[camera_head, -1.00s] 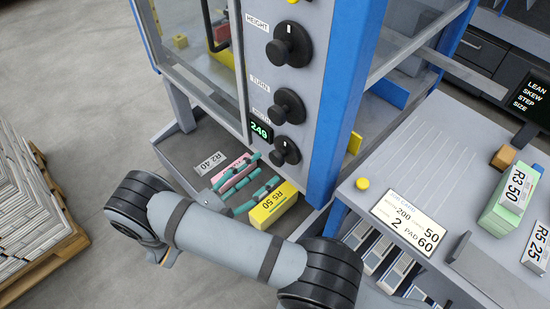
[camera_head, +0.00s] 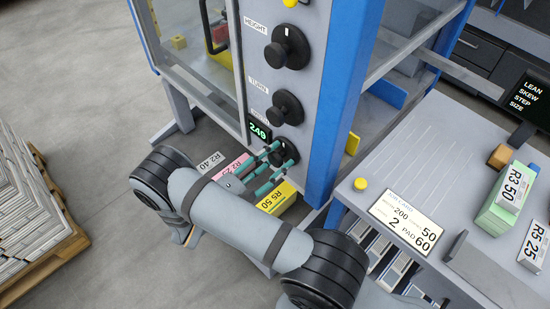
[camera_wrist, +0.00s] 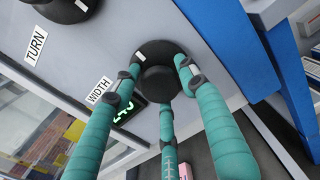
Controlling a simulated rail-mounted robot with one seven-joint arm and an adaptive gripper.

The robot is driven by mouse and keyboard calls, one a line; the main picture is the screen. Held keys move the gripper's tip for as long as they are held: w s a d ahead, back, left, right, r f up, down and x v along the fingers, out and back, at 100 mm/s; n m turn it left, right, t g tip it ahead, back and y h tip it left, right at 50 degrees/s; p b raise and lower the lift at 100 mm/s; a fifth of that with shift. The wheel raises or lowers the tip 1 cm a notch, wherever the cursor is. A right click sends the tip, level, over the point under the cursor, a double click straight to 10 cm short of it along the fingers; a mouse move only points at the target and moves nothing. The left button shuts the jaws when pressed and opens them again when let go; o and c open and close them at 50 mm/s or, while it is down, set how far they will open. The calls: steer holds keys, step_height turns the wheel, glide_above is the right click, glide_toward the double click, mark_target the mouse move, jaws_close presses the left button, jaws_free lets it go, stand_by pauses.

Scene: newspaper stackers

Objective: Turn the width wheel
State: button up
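The width wheel (camera_head: 290,148) is the lowest of three black wheels on the machine's grey panel, mostly hidden behind my fingers in the head view. In the wrist view the width wheel (camera_wrist: 160,52) is near the top middle, right of its WIDTH label (camera_wrist: 98,90). My gripper (camera_head: 281,157) has teal fingers pointing at the wheel. In the wrist view my gripper (camera_wrist: 160,82) is spread, with fingertips to the left, right and below the wheel's knob. It looks open; whether any fingertip touches is unclear. The green display (camera_head: 258,131) reads 249.
The TURN wheel (camera_head: 284,107) is just above the width wheel, and the HEIGHT wheel (camera_head: 288,47) is higher. A blue post (camera_head: 335,120) stands close on the right. Pink (camera_head: 232,167) and yellow (camera_head: 277,198) blocks lie below my gripper.

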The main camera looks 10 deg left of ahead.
steer(key=c, duration=0.8)
steer(key=shift+o, duration=0.2)
steer(key=shift+n, duration=0.4)
steer(key=o, duration=1.1)
steer(key=v, duration=1.2)
